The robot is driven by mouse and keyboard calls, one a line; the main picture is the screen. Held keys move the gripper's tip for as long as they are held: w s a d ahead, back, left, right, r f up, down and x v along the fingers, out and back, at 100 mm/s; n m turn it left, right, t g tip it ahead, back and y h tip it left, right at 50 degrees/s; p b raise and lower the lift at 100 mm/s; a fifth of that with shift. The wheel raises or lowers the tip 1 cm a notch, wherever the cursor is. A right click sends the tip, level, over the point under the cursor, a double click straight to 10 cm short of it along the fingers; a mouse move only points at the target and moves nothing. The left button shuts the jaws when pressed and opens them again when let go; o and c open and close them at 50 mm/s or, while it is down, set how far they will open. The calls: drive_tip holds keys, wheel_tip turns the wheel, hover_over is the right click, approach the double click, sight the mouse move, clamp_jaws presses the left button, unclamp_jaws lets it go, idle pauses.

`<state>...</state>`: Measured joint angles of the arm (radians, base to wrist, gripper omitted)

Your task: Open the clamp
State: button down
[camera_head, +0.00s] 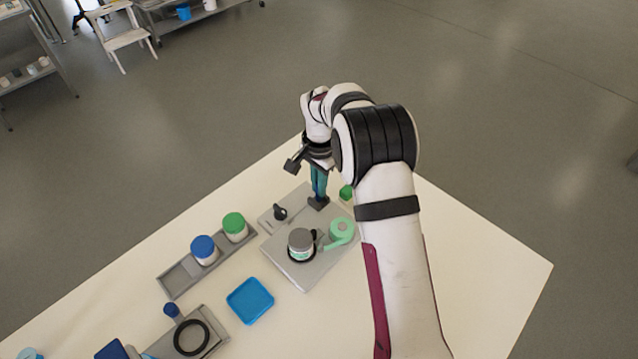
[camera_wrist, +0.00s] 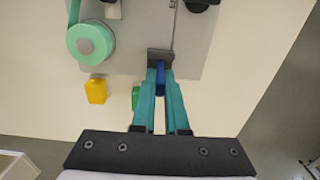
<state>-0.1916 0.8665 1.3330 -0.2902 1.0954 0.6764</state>
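The clamp is a dark block (camera_wrist: 160,55) at the edge of a grey plate, with a thin rod running along the plate from it. In the head view the block (camera_head: 318,203) sits right under my fingertips. A blue handle (camera_wrist: 160,79) stands at the block. My gripper (camera_wrist: 160,72) points down, and its teal fingers press close on both sides of this handle, shut on it. In the head view my gripper (camera_head: 318,188) hides the handle. Whether the clamp is open or closed cannot be told.
The grey plate (camera_head: 283,265) also bears a grey-lidded jar (camera_head: 301,243), a mint-green tape roll (camera_head: 341,231) and a black knob (camera_head: 280,211). A green block (camera_wrist: 135,97) and a yellow block (camera_wrist: 96,90) lie beside it. Left stands a tray (camera_head: 178,275) with blue- and green-lidded jars.

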idle(0.3)
drive_tip(key=shift+s+d+t+y, duration=0.35)
drive_tip(key=shift+s+t+y, duration=0.05)
drive_tip(key=shift+t+y, duration=0.3)
drive_tip(key=shift+s+d+f+t+y, duration=0.15)
drive_tip(key=shift+s+d+t+y, duration=0.05)
drive_tip(key=shift+t+y, duration=0.25)
drive_tip(key=shift+s+d+f+t+y, duration=0.1)
drive_tip(key=shift+s+d+t+y, duration=0.1)
drive_tip(key=shift+t+y, duration=0.25)
drive_tip(key=c, duration=0.9)
unclamp_jaws()
drive_tip(key=shift+c, duration=0.2)
